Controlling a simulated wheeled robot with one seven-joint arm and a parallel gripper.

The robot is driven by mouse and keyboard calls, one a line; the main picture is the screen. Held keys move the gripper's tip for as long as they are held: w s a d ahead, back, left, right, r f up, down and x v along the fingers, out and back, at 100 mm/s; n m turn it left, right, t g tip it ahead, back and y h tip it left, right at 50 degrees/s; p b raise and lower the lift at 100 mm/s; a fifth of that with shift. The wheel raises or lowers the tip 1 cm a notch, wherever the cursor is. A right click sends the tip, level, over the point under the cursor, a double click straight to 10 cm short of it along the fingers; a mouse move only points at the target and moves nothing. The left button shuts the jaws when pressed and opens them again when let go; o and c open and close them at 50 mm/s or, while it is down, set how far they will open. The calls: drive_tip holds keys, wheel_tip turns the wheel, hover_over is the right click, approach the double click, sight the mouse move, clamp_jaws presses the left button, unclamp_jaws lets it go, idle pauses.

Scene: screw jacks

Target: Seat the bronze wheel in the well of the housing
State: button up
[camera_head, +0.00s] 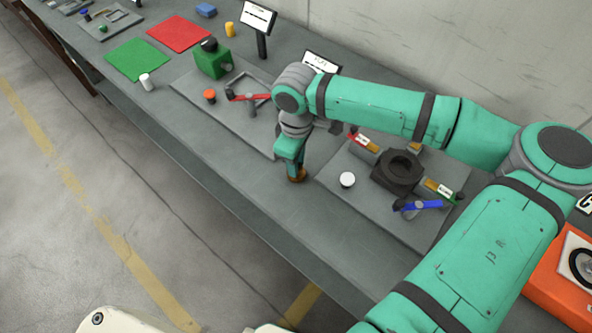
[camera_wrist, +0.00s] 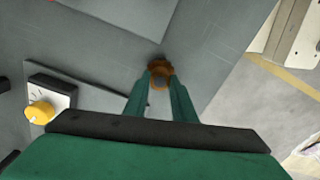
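The bronze wheel (camera_head: 297,178) is at the tips of my gripper (camera_head: 296,174), low over the bench near its front edge. In the wrist view the wheel (camera_wrist: 160,64) sits between the two green fingertips (camera_wrist: 160,77), which close on its sides and partly hide it. I cannot tell whether it touches the bench. The dark housing (camera_head: 383,181) with a round well in its top stands on a grey plate to the right of my gripper. The well looks empty. The housing is not recognizable in the wrist view.
Around the housing are a white knob (camera_head: 347,179), a blue lever (camera_head: 420,206) and small labelled blocks (camera_head: 438,189). Left is another plate with a green block (camera_head: 213,61), a red lever (camera_head: 248,98) and an orange knob (camera_head: 210,96). The front bench strip is clear.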

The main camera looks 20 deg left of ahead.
clamp_jaws()
drive_tip(key=shift+r, duration=0.1)
drive_tip(key=shift+w+r, duration=0.1)
drive_tip(key=shift+r, duration=0.45)
drive_tip(key=shift+s+a+r, duration=0.1)
drive_tip(key=shift+s+r, duration=0.1)
drive_tip(key=shift+r, duration=1.05)
drive_tip(key=s+a+r, duration=0.1)
drive_tip(key=s+r, duration=0.8)
drive_tip(key=s, duration=0.4)
drive_tip(key=shift+s+a+r, duration=0.15)
drive_tip(key=shift+s+a, duration=0.05)
drive_tip(key=shift+s, duration=0.2)
